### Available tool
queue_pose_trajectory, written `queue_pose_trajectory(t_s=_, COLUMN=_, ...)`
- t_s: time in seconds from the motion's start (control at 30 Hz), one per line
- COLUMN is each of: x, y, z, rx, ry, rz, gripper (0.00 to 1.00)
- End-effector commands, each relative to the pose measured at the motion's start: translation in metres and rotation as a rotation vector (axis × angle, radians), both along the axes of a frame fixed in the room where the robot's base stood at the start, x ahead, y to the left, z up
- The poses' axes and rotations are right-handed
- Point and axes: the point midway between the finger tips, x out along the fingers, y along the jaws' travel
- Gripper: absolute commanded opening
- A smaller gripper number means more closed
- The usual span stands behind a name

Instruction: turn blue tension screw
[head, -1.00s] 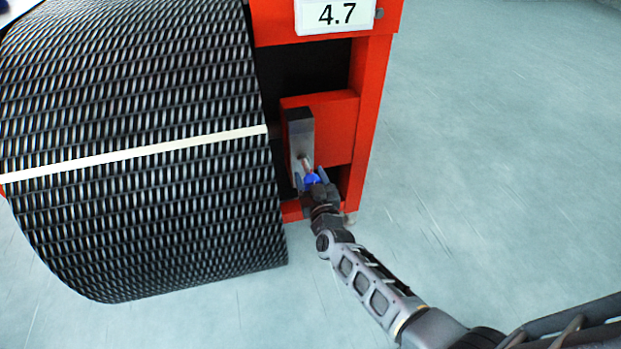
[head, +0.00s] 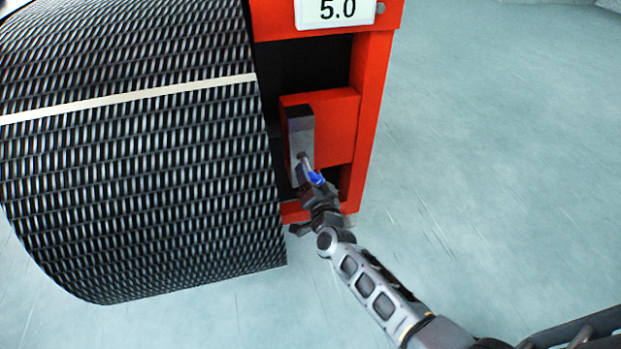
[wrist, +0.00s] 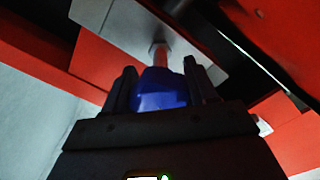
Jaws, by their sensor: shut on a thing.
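The blue tension screw (head: 316,179) sits at the lower end of a metal block on the red frame, its shaft running up into the block. It shows large in the wrist view (wrist: 160,90), with the reddish shaft above it. My gripper (head: 312,184) is shut on the blue head, one finger on each side of it in the wrist view (wrist: 158,88). The grey metal block (head: 300,145) is mounted on the red frame (head: 368,130). A white display (head: 336,10) on the frame reads 5.0.
The black mesh belt (head: 140,190) with a pale cross stripe (head: 130,98) curves close to the left of my gripper. The grey floor (head: 490,150) to the right is clear.

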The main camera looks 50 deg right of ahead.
Motion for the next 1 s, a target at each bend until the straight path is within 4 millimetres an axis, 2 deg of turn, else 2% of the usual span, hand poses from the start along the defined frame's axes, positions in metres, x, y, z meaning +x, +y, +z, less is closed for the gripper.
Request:
queue_pose_trajectory(t_s=0.3, x=-0.0004, y=0.0012, z=-0.0021, rx=0.099, ry=-0.063, rz=0.002, gripper=0.26)
queue_pose_trajectory(t_s=0.83, x=-0.0005, y=0.0011, z=-0.0019, rx=0.116, ry=-0.074, rz=0.002, gripper=0.26)
queue_pose_trajectory(t_s=0.87, x=-0.0004, y=0.0012, z=-0.0019, rx=0.116, ry=-0.074, rz=0.002, gripper=0.59)
queue_pose_trajectory(t_s=1.0, x=-0.0004, y=0.0009, z=-0.0014, rx=0.116, ry=-0.075, rz=0.001, gripper=0.72)
